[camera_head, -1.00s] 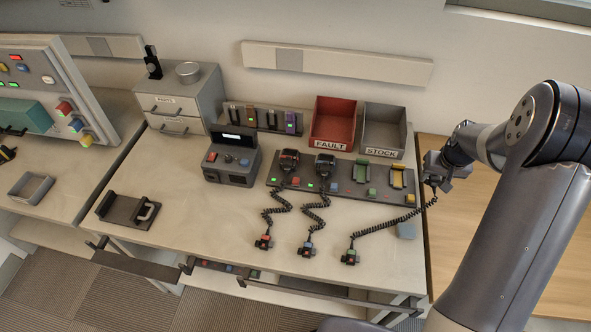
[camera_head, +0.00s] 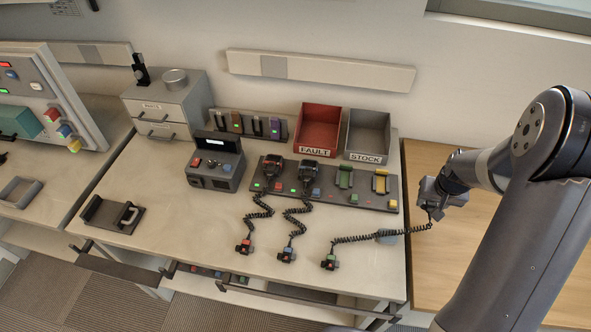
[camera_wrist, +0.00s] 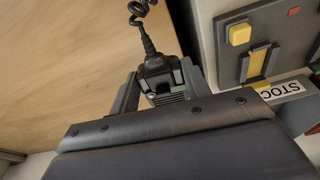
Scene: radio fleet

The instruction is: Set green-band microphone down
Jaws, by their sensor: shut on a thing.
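My gripper (camera_head: 432,199) is at the right, above the wooden surface beside the grey bench's right edge. In the wrist view my gripper (camera_wrist: 160,88) is shut on a dark microphone (camera_wrist: 158,68) with a grille on its face. A green holder (camera_head: 345,177) and a yellow holder (camera_head: 380,182) stand empty on the dark rack (camera_head: 330,192). Two other microphones (camera_head: 273,168) (camera_head: 308,170) sit in the rack's left places.
The red FAULT bin (camera_head: 320,128) and grey STOCK bin (camera_head: 367,137) stand behind the rack. A radio unit (camera_head: 215,162) is left of it. The wooden surface (camera_head: 425,165) at the right looks clear.

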